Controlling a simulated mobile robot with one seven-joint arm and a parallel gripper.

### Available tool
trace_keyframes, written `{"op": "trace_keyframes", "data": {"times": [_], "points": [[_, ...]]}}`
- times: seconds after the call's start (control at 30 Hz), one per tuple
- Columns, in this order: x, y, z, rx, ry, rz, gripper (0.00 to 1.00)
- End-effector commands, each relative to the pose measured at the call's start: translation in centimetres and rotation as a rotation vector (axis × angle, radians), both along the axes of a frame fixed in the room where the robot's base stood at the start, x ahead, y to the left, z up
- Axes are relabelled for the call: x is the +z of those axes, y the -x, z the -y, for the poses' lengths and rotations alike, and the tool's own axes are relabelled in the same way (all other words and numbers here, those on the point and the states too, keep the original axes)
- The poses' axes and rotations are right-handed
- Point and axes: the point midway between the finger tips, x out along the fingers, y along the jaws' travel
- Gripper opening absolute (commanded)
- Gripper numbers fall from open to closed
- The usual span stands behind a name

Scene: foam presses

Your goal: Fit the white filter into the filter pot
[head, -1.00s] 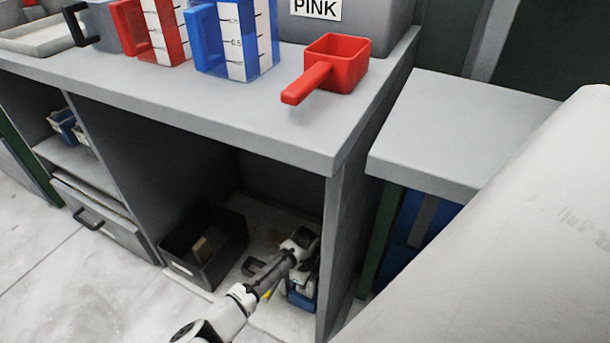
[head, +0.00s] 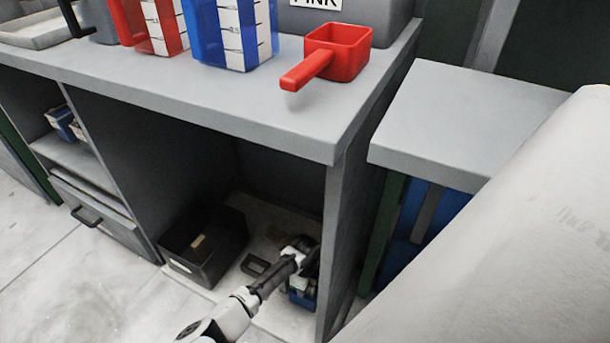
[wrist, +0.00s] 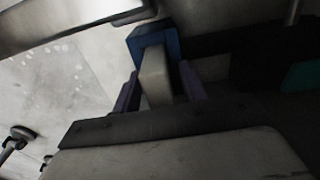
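In the wrist view, a pale block-shaped piece (wrist: 156,78), which may be the white filter, stands in a small blue bin (wrist: 146,36). My gripper (wrist: 160,86) has its two purple-grey fingers parted, one on each side of this piece. Narrow dark gaps seem to show beside the piece, so I see no clear contact. In the head view, my gripper reaches down into the lower right of the cabinet, over the blue bin (head: 300,299). My wrist hides much of the bin and its contents. I cannot identify the filter pot.
A dark open box (head: 205,255) stands left of my arm on the cabinet floor, with a small dark frame-like part (head: 254,265) between. The cabinet's right wall (head: 345,245) is close to my gripper. The counter (head: 220,100) overhangs, carrying jugs and a red scoop (head: 338,52).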

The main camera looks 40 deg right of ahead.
Motion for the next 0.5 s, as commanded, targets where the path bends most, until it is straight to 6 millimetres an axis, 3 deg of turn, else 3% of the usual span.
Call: {"op": "trace_keyframes", "data": {"times": [0.27, 0.37, 0.5], "points": [[0.2, 0.0, 0.0, 0.0, -0.001, 0.0, 0.43], [1.2, 0.0, 0.0, 0.0, -0.001, -0.001, 0.43], [3.9, 0.0, 0.0, 0.001, 0.001, -0.001, 0.43]]}}
